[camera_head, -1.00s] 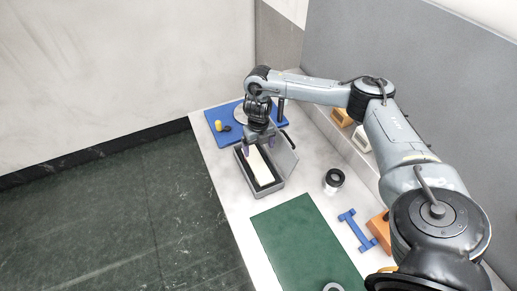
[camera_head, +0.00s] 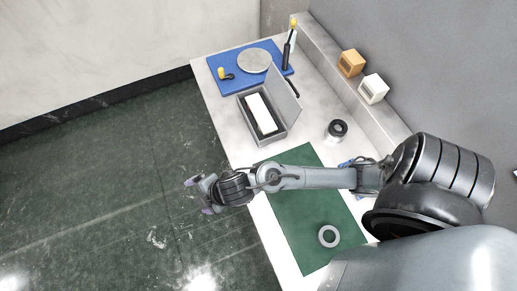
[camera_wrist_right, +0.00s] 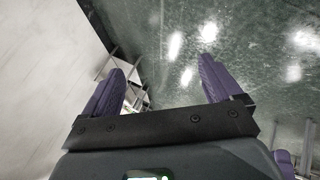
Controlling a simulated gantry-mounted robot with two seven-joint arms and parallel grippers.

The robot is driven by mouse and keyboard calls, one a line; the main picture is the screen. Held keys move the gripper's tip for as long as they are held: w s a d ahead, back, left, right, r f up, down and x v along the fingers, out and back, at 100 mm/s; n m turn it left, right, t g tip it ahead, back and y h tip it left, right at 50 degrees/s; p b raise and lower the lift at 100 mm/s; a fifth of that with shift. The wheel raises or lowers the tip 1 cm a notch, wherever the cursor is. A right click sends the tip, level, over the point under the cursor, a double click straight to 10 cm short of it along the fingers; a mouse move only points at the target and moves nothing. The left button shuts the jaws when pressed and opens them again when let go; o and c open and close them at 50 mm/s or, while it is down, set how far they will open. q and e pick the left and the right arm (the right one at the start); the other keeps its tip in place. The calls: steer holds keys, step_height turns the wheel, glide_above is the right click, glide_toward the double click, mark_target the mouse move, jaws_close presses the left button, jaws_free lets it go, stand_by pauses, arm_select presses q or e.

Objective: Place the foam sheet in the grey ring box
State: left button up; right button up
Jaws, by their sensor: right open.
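The grey ring box (camera_head: 283,127) stands on the bench with its lid (camera_head: 284,90) raised on the right side. The white foam sheet (camera_head: 261,113) lies inside the box on its dark interior, running along its length. My right gripper (camera_head: 196,195) is off the left edge of the bench, above the green floor, apart from the box. Its purple fingers are spread with nothing between them; the open gripper also shows in the right wrist view (camera_wrist_right: 160,80). My left gripper is not in view.
A blue mat (camera_head: 226,85) with a round grey plate (camera_head: 254,61) lies beyond the box. A green mat (camera_head: 300,240) holds a grey ring (camera_head: 328,236). A black-and-white cylinder (camera_head: 337,129) stands right of the box. Orange (camera_head: 351,63) and white (camera_head: 373,89) blocks sit on the back ledge.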

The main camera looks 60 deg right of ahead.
steer(key=s+d+f+m+g+h, duration=0.1)
steer(key=s+d+m+g, duration=0.3)
steer(key=s+d+m, duration=0.6)
steer(key=s+m+h, duration=0.1)
steer(key=s+m, duration=0.1)
steer(key=s, duration=0.2)
steer(key=shift+d+m+h, duration=0.25)
steer(key=shift+m+h, duration=0.05)
step_height(320, 180, up, 26)
steer(key=p, duration=2.5)
steer(key=shift+f+p, duration=0.2)
steer(key=shift+p, duration=0.1)
steer(key=shift+f, duration=0.1)
